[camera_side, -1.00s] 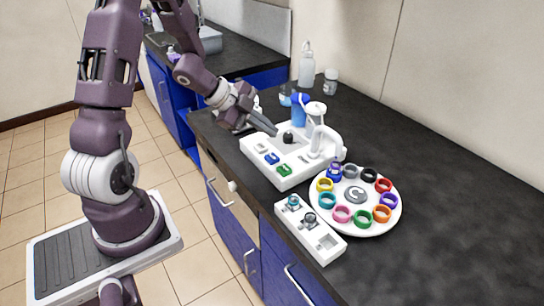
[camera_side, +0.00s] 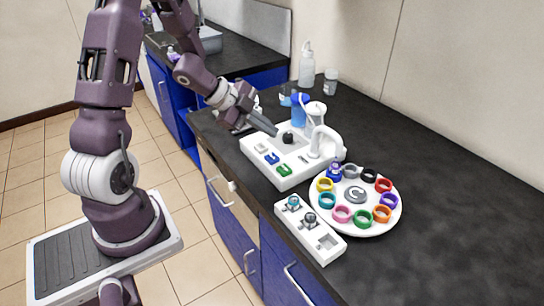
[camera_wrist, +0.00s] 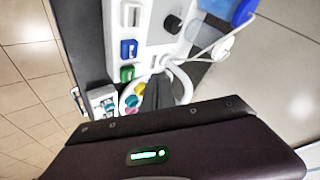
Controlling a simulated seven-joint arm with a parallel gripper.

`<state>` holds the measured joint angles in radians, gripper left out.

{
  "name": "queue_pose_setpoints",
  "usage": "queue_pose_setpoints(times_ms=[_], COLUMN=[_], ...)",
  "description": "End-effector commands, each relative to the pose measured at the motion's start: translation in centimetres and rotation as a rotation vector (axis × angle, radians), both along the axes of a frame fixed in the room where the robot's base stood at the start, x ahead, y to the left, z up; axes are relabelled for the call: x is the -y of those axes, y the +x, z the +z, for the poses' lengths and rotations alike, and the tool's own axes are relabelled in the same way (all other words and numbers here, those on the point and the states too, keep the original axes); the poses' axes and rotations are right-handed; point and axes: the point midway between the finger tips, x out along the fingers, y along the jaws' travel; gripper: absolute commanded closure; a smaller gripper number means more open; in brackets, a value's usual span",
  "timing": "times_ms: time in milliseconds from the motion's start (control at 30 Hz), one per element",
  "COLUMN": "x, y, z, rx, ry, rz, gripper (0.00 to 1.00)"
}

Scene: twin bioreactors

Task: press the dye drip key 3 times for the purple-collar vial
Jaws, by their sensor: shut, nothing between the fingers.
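The white machine (camera_side: 285,178) has a row of white, blue (camera_side: 271,158) and green (camera_side: 284,170) keys and a black knob (camera_side: 288,137). I cannot read which is the dye drip key. The round white carousel (camera_side: 345,228) holds coloured collars, including a purple one (camera_side: 388,201) on its right side. A small vial (camera_side: 334,170) with a blue collar stands at its far left edge, near the machine's spout. My gripper (camera_side: 275,132) is shut and empty, its tip just left of the knob. In the wrist view the blue key (camera_wrist: 128,49) and green key (camera_wrist: 127,73) show.
A white block (camera_side: 310,228) with small knobs and a square recess lies in front of the carousel. A blue container (camera_side: 300,108), a wash bottle (camera_side: 306,66) and a jar (camera_side: 331,82) stand behind the machine. The dark counter to the right is clear.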

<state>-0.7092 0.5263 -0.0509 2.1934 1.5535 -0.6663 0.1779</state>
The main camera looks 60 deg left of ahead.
Motion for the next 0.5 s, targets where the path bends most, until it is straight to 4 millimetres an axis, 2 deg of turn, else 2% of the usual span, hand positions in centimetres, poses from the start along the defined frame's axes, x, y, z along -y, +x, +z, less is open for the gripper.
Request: queue_pose_setpoints(times_ms=[267,400,500], x=[0.0,0.0,0.0], y=[0.0,0.1,0.0], z=[0.2,2.8,3.8], rx=[0.001,0.008,0.002], ry=[0.001,0.004,0.002], rz=[0.0,-0.003,0.0], gripper=[1.0,1.0,1.0])
